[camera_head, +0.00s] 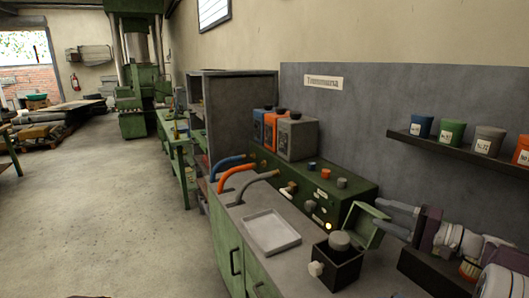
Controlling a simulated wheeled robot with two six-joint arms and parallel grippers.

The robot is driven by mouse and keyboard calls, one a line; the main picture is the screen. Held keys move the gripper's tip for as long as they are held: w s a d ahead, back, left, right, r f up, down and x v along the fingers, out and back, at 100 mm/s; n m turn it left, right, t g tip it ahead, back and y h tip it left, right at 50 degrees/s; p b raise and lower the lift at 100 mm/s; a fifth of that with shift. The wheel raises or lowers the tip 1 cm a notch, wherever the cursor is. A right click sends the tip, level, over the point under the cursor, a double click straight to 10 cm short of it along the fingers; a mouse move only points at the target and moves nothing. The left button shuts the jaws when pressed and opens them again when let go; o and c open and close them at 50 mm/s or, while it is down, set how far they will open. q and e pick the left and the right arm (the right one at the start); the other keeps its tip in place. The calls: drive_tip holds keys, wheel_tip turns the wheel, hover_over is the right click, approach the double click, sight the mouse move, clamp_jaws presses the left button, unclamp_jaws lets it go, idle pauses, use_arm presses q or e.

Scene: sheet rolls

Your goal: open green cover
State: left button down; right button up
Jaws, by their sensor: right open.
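The green cover (360,219) stands tilted up beside a small black box (345,268) on the counter at the lower right. Its rim and inner side show, and the box is uncovered with a round grey knob (340,240) in it. My right gripper (379,214) comes in from the right, with its two grey fingers apart. The fingertips are right at the cover's right edge. I cannot tell whether they touch it. My left gripper is out of view.
A green control panel (330,192) with knobs and a lit yellow lamp stands behind the box. A shallow grey tray (271,231) lies to its left. Three curved spouts (236,177) are further left. A shelf (460,151) with several small pots hangs above my right arm.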

drive_tip(key=s+a+r+n+g+y+p, duration=0.1)
drive_tip(key=a+r+n+g+p, duration=0.2)
drive_tip(key=a, duration=1.1)
drive_tip(key=s+a+f+n+g+h+p, duration=0.1)
drive_tip(key=s+a+f+g, duration=0.2)
drive_tip(key=s+a, duration=0.25)
drive_tip(key=s+a+f+g+h+p, duration=0.2)
drive_tip(key=s+a+f+g, duration=0.15)
drive_tip(key=a, duration=0.25)
drive_tip(key=s+f+n+g+h+p, duration=0.25)
drive_tip(key=s+f+h, duration=0.4)
drive_tip(key=s, duration=0.65)
drive_tip(key=s+d+f+t+h, duration=0.1)
drive_tip(key=s+d+f+h, duration=0.1)
drive_tip(key=d+f+h, duration=0.2)
drive_tip(key=d+f, duration=0.3)
drive_tip(key=d, duration=0.2)
drive_tip(key=shift+s+d+f+n+b, duration=0.15)
drive_tip(key=shift+d+f+n+b, duration=0.15)
drive_tip(key=shift+n, duration=0.05)
